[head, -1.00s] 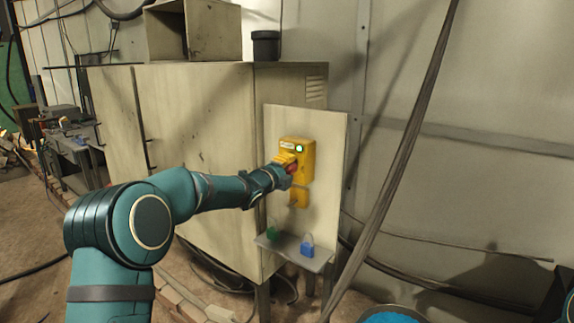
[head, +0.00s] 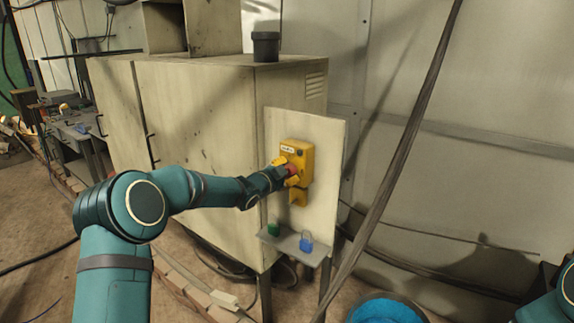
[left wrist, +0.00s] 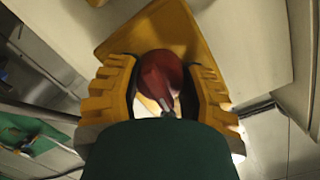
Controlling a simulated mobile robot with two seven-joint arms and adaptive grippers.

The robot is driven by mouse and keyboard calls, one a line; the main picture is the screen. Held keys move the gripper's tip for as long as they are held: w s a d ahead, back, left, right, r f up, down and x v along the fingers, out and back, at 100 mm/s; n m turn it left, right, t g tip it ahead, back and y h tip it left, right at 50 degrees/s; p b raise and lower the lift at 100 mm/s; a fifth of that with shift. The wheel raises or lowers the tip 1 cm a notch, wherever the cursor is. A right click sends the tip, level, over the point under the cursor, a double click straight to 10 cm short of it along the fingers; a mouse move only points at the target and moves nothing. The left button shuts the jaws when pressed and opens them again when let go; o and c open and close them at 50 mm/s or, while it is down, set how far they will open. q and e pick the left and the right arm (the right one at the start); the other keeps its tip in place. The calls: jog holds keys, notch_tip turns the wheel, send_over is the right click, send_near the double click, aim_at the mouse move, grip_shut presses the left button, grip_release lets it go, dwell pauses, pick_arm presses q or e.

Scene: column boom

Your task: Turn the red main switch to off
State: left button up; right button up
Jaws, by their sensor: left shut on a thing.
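The red main switch (head: 292,170) is a red knob on a yellow box (head: 300,152) fixed to a pale upright panel. My left gripper (head: 284,170) reaches it from the left and is shut on the knob. In the left wrist view the red knob (left wrist: 160,76) sits between the two ridged yellow fingers of my left gripper (left wrist: 163,88), with the yellow box behind. The fingers hide part of the knob, and I cannot tell its exact setting. No green light shows on the box. My right gripper is out of view.
Under the box is a yellow bracket (head: 298,197). A small shelf (head: 290,246) below holds a green padlock (head: 273,229) and a blue padlock (head: 306,243). A slanting dark pole or strap (head: 400,160) crosses right of the panel. A blue-filled tub (head: 386,311) stands on the floor.

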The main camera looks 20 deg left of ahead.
pick_arm(q)
jog(key=shift+r+n+p, duration=0.15)
jog(key=shift+n+p, duration=0.55)
jog(key=shift+n, duration=0.2)
jog(key=o, duration=1.2)
jog(key=shift+o, duration=0.2)
jog(key=v, duration=1.2)
jog(key=shift+w+a, duration=0.1)
